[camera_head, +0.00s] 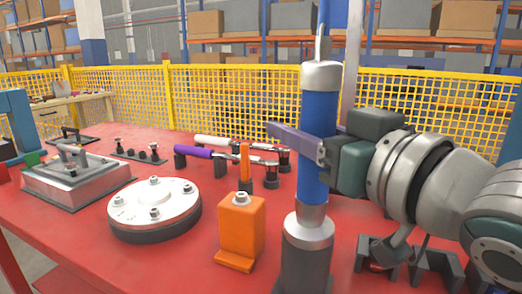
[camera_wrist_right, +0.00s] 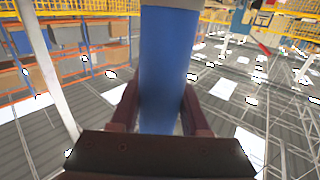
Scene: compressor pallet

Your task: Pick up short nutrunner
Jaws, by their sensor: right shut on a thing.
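An upright blue cylindrical tool (camera_head: 317,115), which looks like the nutrunner, has a silver cap with a hook on top and a silver and dark grey lower end. My right gripper (camera_head: 298,140) comes in from the right and is shut around its blue body. In the right wrist view the blue body (camera_wrist_right: 166,65) stands between both fingers (camera_wrist_right: 160,112). The tool's dark lower end runs out of the bottom of the head view, so I cannot tell whether it touches anything. My left gripper is not in view.
On the red table (camera_head: 75,225) stand an orange block (camera_head: 241,228), a round flanged plate (camera_head: 154,208) and a grey metal box (camera_head: 77,180). A purple-handled tool (camera_head: 195,152) and a white-handled tool (camera_head: 215,141) lie on stands behind. A yellow mesh fence (camera_head: 220,95) closes the back.

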